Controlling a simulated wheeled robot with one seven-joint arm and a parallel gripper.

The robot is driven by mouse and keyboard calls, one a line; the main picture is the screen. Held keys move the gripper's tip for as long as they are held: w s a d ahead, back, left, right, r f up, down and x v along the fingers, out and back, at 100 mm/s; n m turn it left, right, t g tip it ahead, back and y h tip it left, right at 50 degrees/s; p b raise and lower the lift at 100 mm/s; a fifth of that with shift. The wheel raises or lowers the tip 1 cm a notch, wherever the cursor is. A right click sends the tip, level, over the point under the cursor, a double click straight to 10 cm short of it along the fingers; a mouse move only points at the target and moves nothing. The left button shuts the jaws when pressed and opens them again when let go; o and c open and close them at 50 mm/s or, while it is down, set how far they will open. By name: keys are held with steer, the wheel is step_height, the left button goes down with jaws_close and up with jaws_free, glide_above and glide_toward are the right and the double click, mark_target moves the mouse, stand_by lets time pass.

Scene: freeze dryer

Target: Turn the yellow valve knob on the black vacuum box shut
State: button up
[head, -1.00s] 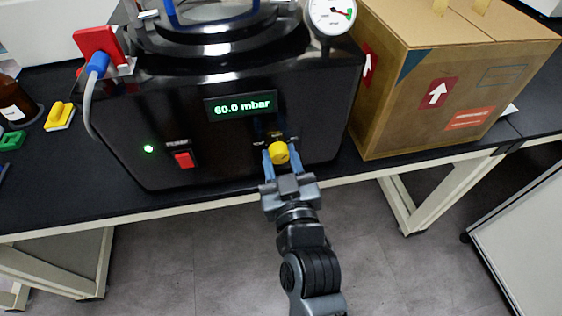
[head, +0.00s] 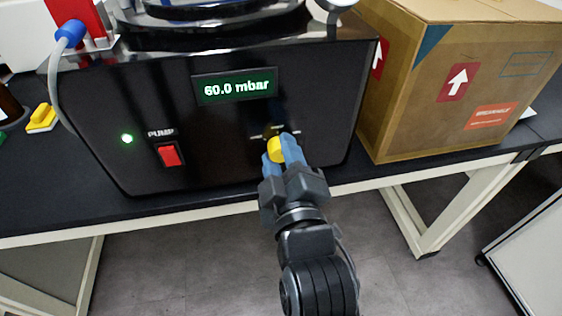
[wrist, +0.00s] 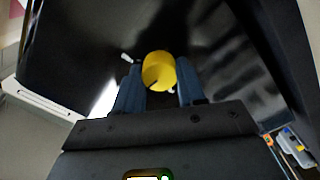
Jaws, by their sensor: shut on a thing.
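The yellow valve knob (head: 275,150) sits low on the right part of the front of the black vacuum box (head: 225,125). My gripper (head: 281,151) reaches up to it from below, with a blue finger on each side, shut on the knob. In the wrist view the yellow knob (wrist: 158,72) lies between the two blue fingers of my gripper (wrist: 160,88). The box's display (head: 235,86) reads 60.0 mbar. Short pale marks show beside the knob, but the fingers hide part of it.
A red pump switch (head: 169,155) and a lit green lamp (head: 127,139) are left of the knob. A cardboard box (head: 440,95) stands close on the right. A pale hose (head: 57,98) hangs at the left. The table's front edge (head: 170,212) runs below the box.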

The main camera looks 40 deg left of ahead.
steer(key=shift+n, duration=0.4)
steer(key=o, duration=1.1)
steer(key=shift+c, duration=0.2)
steer(key=b+v, duration=0.1)
steer(key=v, duration=0.7)
